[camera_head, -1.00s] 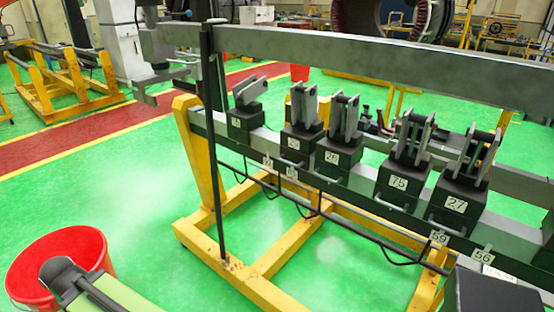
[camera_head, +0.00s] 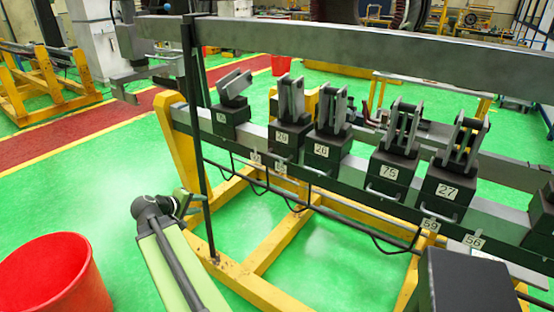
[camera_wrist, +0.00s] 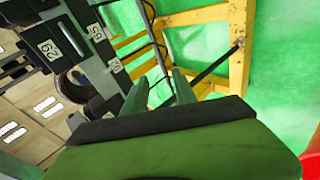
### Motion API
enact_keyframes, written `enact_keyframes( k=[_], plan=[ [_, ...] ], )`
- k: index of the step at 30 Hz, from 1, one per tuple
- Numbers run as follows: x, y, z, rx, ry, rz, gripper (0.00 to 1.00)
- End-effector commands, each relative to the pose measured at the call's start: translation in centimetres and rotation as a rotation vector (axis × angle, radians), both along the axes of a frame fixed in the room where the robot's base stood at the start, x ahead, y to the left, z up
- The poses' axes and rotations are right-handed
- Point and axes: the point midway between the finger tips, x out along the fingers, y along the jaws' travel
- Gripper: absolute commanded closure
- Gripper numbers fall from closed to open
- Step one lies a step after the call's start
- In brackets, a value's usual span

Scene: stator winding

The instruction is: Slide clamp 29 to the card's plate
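Clamp 29 (camera_head: 281,137) is a dark block with grey upright jaws. It sits on the rail (camera_head: 258,132), second from the left, close beside clamp 26 (camera_head: 321,151). In the wrist view clamp 29 (camera_wrist: 50,48) shows at the upper left. My gripper (camera_head: 187,203) is left of and below it, near the black upright post, touching no clamp. In the wrist view its two fingers (camera_wrist: 168,95) are apart with nothing between. Number plates hang on the rail: 59 (camera_head: 430,224), 56 (camera_head: 473,241) and two small ones below clamp 29, unreadable in the head view. I cannot make out the card.
Clamps 75 (camera_head: 391,172) and 27 (camera_head: 446,190) stand farther right, and another clamp (camera_head: 232,112) at the left end. A black post (camera_head: 197,130) and yellow frame (camera_head: 240,262) are near my arm. A red bucket (camera_head: 55,275) stands lower left.

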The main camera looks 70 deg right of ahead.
Motion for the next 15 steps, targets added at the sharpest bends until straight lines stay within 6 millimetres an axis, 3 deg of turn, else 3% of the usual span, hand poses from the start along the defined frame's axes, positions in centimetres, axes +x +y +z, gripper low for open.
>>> enact_keyframes(
  k=[1, 3, 6, 9, 15],
  plan=[
    [-3.4, -4.7, 1.7, -0.096, 0.044, -0.035, 0.67],
    [-7.4, -9.3, 4.3, -0.212, 0.115, -0.061, 0.67],
    [-11.3, -13.2, 6.8, -0.317, 0.199, -0.080, 0.67],
    [-13.1, -14.8, 8.1, -0.365, 0.245, -0.086, 0.67],
    [-13.6, -15.5, 8.3, -0.376, 0.256, -0.087, 0.67]
  ],
)
